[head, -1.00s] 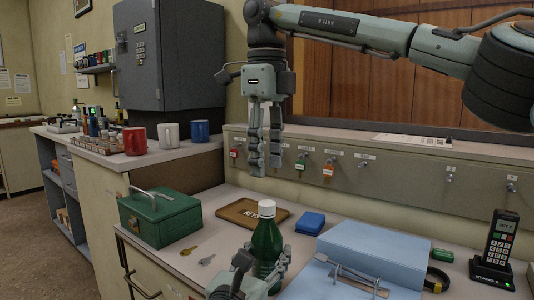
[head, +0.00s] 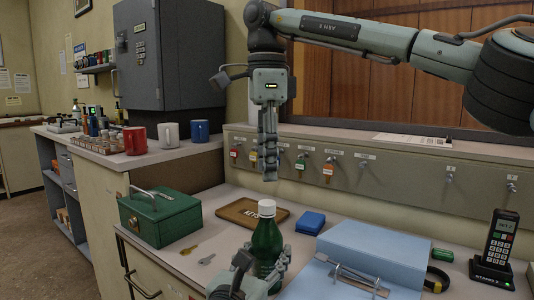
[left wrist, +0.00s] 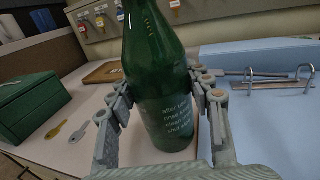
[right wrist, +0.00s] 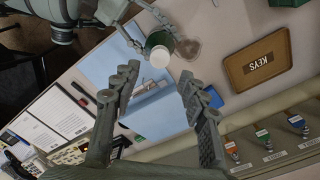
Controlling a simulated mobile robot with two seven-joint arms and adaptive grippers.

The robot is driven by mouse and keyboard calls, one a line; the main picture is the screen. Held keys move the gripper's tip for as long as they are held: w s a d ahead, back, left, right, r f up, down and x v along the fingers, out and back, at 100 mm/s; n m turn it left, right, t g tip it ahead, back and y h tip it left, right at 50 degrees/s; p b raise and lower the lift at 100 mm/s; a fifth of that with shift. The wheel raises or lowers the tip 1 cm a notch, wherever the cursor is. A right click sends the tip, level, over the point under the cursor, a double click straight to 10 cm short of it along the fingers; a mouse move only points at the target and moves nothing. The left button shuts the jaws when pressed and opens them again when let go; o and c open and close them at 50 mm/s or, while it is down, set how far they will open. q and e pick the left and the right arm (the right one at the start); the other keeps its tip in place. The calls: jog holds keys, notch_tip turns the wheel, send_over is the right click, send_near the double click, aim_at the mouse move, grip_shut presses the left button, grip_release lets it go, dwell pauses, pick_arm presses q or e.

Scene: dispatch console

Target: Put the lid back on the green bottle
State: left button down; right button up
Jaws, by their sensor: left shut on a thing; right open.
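The green bottle (head: 265,245) stands upright on the counter, with a white lid (head: 267,207) on top of its neck. My left gripper (head: 268,270) is shut around the bottle's body; the left wrist view shows a finger on each side of the green glass (left wrist: 155,60). The bottle top is out of that view. My right gripper (head: 269,168) hangs above and behind the bottle, fingers down, open and empty. In the right wrist view the white lid (right wrist: 188,49) shows beyond the open fingers, apart from them. Whether the lid is fully tightened cannot be told.
A brown keys tray (head: 236,207) lies behind the bottle, with a blue box (head: 311,222) to its right. A green cash box (head: 160,218) and two loose keys (head: 197,255) are left. A light blue binder (head: 375,245) is close right. Keys hang on the back panel (head: 400,170).

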aim_at(267, 203)
notch_tip(267, 203, down, 7)
jog(key=shift+r, duration=0.1)
jog(key=shift+c, duration=0.2)
grip_shut()
jog(key=m, duration=1.1)
jog(key=shift+m, duration=0.3)
jog(key=shift+o, duration=0.6)
grip_release()
